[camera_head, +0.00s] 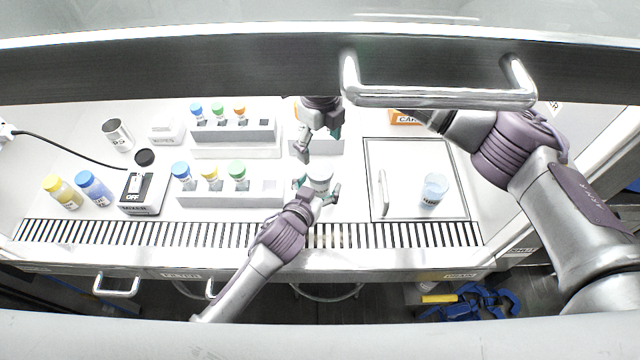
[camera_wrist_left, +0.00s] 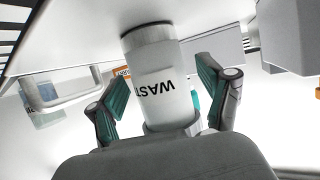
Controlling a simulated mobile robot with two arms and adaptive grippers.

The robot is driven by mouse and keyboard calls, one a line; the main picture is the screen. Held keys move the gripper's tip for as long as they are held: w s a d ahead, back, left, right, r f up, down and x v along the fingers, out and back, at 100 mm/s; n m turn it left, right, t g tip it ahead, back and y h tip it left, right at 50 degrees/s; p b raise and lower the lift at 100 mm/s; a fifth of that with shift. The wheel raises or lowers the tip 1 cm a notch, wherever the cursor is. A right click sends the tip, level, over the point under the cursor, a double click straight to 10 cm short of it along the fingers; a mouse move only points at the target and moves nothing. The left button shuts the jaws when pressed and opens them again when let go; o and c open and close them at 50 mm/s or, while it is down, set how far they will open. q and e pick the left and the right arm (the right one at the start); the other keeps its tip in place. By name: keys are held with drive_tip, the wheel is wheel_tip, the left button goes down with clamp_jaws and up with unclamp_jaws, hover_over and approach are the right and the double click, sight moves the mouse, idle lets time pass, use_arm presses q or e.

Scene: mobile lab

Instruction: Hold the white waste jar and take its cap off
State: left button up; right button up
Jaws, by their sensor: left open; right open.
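The white waste jar (camera_head: 320,178) stands upright on the counter, with its label partly readable in the left wrist view (camera_wrist_left: 165,85). My left gripper (camera_head: 318,191) is open, its fingers on either side of the jar. In the left wrist view small gaps show between the jar and the fingers of the left gripper (camera_wrist_left: 162,90), so it is not clamped. My right gripper (camera_head: 319,145) is open and points down, behind and above the jar, with nothing between its fingers.
Vial racks (camera_head: 230,196) with coloured caps stand left of the jar. A box (camera_head: 405,117) stands behind. A slotted grille (camera_head: 150,235) runs along the front.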

use_arm(q)
drive_tip(key=shift+w+d+f, duration=0.15)
drive_tip(key=shift+w+d, duration=0.05)
drive_tip(key=shift+w, duration=0.15)
drive_tip(key=shift+c, duration=0.3)
clamp_jaws()
